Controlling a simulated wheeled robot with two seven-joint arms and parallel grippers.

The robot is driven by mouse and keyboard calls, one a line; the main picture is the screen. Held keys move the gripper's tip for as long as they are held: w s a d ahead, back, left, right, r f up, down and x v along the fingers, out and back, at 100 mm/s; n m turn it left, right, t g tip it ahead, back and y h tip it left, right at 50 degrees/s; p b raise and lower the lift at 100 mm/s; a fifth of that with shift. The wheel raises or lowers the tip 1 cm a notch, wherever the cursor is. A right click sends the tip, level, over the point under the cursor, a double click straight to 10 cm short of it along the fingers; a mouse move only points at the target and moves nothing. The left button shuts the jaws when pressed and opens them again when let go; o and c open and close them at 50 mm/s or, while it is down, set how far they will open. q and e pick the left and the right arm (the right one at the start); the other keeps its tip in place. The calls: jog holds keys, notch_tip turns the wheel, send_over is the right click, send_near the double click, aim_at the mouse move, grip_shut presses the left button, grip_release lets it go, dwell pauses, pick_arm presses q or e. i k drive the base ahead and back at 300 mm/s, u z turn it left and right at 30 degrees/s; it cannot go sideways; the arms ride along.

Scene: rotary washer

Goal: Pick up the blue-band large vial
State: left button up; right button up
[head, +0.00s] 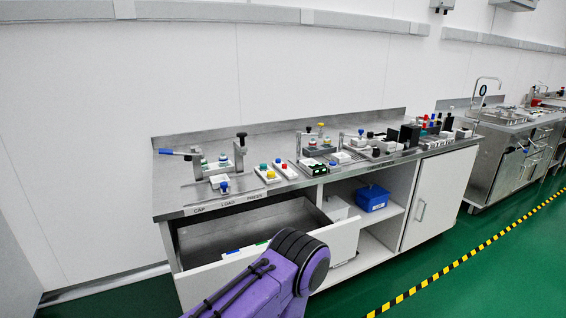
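I cannot clearly make out a vial with a blue band; things on the bench are too small. A small blue-topped piece (223,186) stands on a white block at the front left of the steel bench (280,137). Another small blue-topped piece (223,157) is in the fixture behind it. The open drawer (345,240) below holds low items with blue (232,252) and green edges, partly hidden by my purple arm. Neither of my grippers shows; only an arm link is in view at the bottom centre.
Several fixtures and button boxes (267,173) line the bench top. A blue bin (372,198) sits on the shelf below. The drawer juts out in front. A sink counter (500,115) stands at right; green floor (450,230) is clear, with a yellow-black stripe.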

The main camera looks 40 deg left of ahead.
aim_at(224, 162)
jog(key=z, duration=0.1)
jog(key=k, duration=0.75)
jog(key=u, duration=1.2)
jog(key=i, duration=0.15)
jog(key=z, duration=0.05)
